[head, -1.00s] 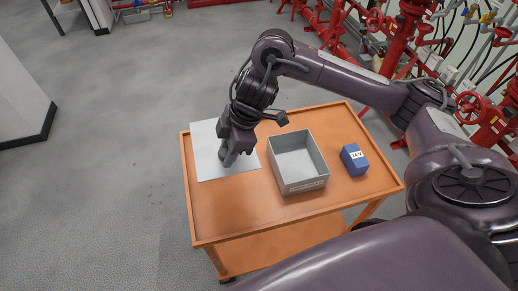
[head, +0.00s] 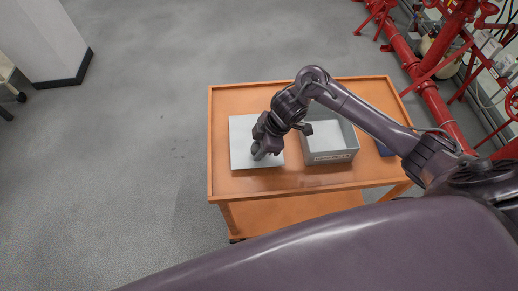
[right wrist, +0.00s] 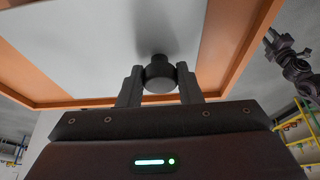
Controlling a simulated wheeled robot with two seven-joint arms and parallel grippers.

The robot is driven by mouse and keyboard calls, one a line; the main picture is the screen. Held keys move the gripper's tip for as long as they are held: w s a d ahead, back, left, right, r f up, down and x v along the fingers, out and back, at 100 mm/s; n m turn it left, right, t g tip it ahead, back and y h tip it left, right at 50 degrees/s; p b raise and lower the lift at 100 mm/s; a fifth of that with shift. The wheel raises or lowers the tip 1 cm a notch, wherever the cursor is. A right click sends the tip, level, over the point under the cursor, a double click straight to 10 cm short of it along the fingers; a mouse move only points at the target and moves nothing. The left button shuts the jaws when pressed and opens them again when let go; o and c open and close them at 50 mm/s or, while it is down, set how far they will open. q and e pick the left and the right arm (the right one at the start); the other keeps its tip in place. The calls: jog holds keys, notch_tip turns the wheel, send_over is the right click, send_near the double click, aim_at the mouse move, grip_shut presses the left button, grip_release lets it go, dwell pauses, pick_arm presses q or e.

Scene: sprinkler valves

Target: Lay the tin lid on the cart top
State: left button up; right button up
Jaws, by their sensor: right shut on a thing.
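The tin lid (head: 243,135) is a flat pale grey plate with a dark round knob (right wrist: 160,74). My right gripper (head: 258,154) is shut on the knob, which shows between the two fingers in the right wrist view. The lid is level over the left part of the orange cart top (head: 285,180), inside its rim. I cannot tell whether it touches the surface or hangs slightly above it. My left gripper is not in view.
The open grey tin (head: 331,157) stands right of the lid, partly behind my arm. A blue block (head: 384,149) sits further right, mostly hidden by my arm. Red pipes (head: 440,105) run beyond the cart's right side. The floor left of the cart is clear.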

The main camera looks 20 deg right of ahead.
jog(key=shift+f, duration=0.5)
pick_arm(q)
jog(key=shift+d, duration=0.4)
pick_arm(e)
jog(key=shift+f, duration=0.2)
jog(key=shift+f, duration=0.15)
jog(key=o, duration=1.1)
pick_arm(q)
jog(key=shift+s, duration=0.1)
pick_arm(e)
jog(key=shift+o, duration=0.2)
